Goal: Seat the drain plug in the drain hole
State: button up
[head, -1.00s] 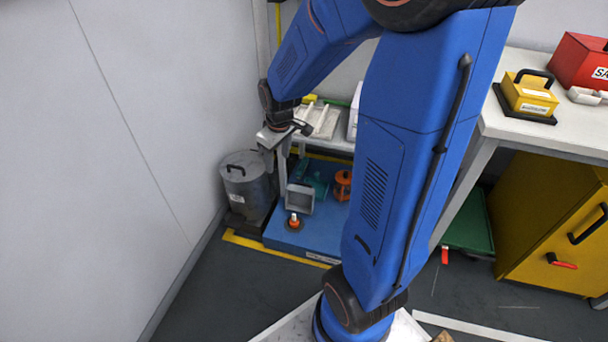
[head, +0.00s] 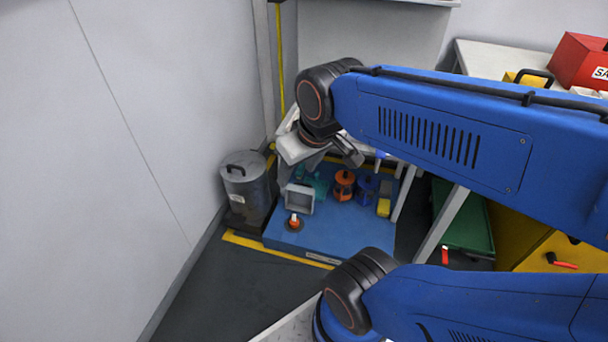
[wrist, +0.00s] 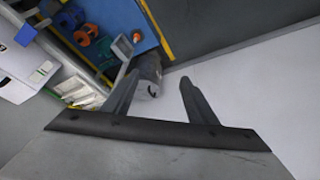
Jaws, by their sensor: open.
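A small orange plug-like piece with a pale top (head: 294,221) stands near the front left of the blue platform (head: 335,230), with a dark round ring at its foot. I cannot tell whether the ring is the drain hole or part of the piece. A small orange thing, likely the same piece, shows in the wrist view (wrist: 137,37). My gripper (wrist: 160,77) is open and empty, with both fingers spread in the wrist view. In the head view it is high above the back of the platform, well apart from the orange piece, and partly hidden by my wrist.
A grey open box (head: 299,199) stands just behind the orange piece. Teal, orange (head: 344,184) and blue parts and a yellow block (head: 384,206) sit further back. A grey lidded bin (head: 244,186) stands left, near the wall. The platform's front is clear.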

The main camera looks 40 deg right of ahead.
jog(key=s, duration=0.2)
jog(key=shift+s+a+r, duration=0.15)
jog(key=shift+s+r, duration=0.1)
jog(key=shift+s, duration=0.1)
jog(key=shift+c, duration=0.3)
dwell(0.9)
